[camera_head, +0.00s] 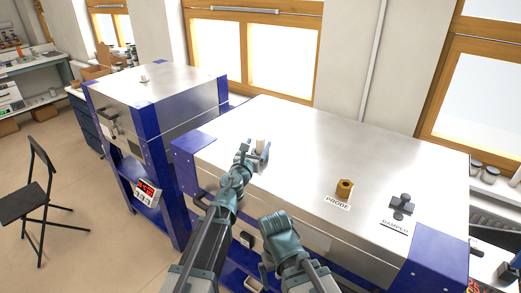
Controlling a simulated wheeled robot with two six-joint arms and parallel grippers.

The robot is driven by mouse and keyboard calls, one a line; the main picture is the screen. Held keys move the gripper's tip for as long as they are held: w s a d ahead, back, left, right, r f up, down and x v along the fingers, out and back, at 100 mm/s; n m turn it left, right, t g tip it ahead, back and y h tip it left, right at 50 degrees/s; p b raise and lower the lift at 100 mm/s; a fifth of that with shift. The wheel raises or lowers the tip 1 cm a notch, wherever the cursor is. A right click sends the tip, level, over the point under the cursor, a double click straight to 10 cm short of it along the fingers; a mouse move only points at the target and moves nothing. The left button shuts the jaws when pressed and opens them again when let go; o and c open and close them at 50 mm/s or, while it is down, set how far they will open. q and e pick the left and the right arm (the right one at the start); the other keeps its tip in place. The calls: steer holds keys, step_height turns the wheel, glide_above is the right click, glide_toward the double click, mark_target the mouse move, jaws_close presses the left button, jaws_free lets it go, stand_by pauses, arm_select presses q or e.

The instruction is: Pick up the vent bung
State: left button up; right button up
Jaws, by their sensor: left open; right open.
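A small pale upright plug, which looks like the vent bung (261,144), stands on the steel lid of the near kiln (310,150), towards its left end. Its lower part is hidden by my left gripper. My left gripper (254,156) is open right at the plug, with its fingers close around or just in front of it; I cannot tell whether they touch it. My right gripper (262,236) is open and empty, lower down in front of the kiln's front side.
A brass hex fitting (345,189) labelled PROBE and a dark knob (402,203) labelled DAMPER stand on the lid to the right. A second kiln (155,88) with a small fitting on top stands left. The lid's middle is clear.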

mark_target(259, 143)
arm_select(q)
steer(key=x, duration=0.4)
steer(key=shift+f, duration=0.1)
steer(key=shift+s, duration=0.15)
jaws_close()
